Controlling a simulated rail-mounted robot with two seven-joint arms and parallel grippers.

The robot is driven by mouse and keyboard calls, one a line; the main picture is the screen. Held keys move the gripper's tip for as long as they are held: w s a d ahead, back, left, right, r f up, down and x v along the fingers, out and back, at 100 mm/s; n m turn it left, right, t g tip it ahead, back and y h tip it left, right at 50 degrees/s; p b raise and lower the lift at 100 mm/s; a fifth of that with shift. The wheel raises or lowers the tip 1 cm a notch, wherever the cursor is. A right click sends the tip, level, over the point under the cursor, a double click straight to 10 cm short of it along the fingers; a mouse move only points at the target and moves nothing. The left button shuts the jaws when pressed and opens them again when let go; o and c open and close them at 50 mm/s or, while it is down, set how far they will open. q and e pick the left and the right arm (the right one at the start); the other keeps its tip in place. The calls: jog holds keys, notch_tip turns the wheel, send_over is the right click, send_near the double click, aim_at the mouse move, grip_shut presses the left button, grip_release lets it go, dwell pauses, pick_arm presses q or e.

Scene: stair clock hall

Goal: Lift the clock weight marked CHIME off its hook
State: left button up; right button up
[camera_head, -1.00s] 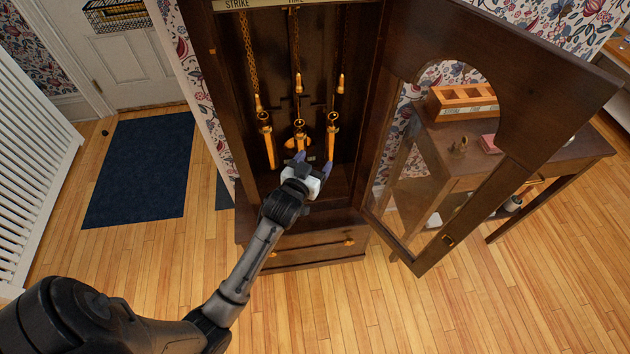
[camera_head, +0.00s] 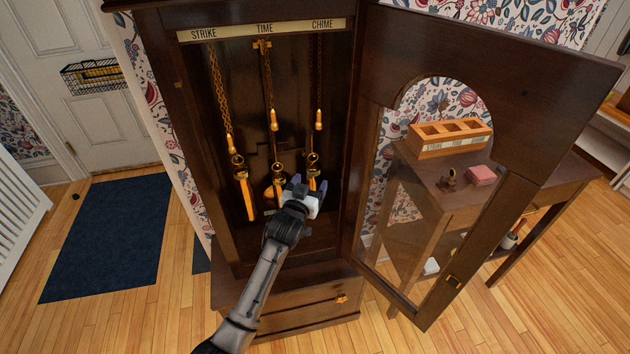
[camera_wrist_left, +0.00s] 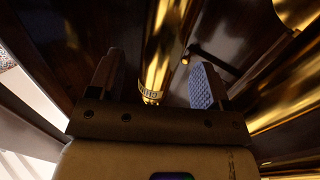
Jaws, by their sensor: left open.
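Three brass weights hang on chains in the open clock case. The CHIME weight (camera_head: 312,168) is the right one, under the CHIME label (camera_head: 322,24); my gripper hides its lower part in the head view. My left gripper (camera_head: 309,188) is in front of it, fingers open. In the left wrist view the brass weight (camera_wrist_left: 166,45) stands between the spread fingers of the left gripper (camera_wrist_left: 156,82), with a partly legible band near its end. I see no grip on it. The TIME weight (camera_head: 274,190) hangs in the middle, the STRIKE weight (camera_head: 243,188) at left. My right gripper is not in view.
The glazed clock door (camera_head: 490,210) stands open to the right. Behind it a side table (camera_head: 425,185) bears a wooden rack (camera_head: 450,150) with compartments and a pink block (camera_head: 481,175). The case's side walls stand close around the weights. A dark blue mat (camera_head: 110,235) lies at left.

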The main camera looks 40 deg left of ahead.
pick_arm(q)
jog(key=shift+b+x, duration=0.8)
jog(key=shift+x, duration=1.5)
grip_shut()
jog(key=c, duration=0.7)
grip_release()
jog(key=shift+s+r, duration=0.1)
jog(key=shift+r, duration=0.2)
jog(key=shift+f, duration=0.25)
grip_shut()
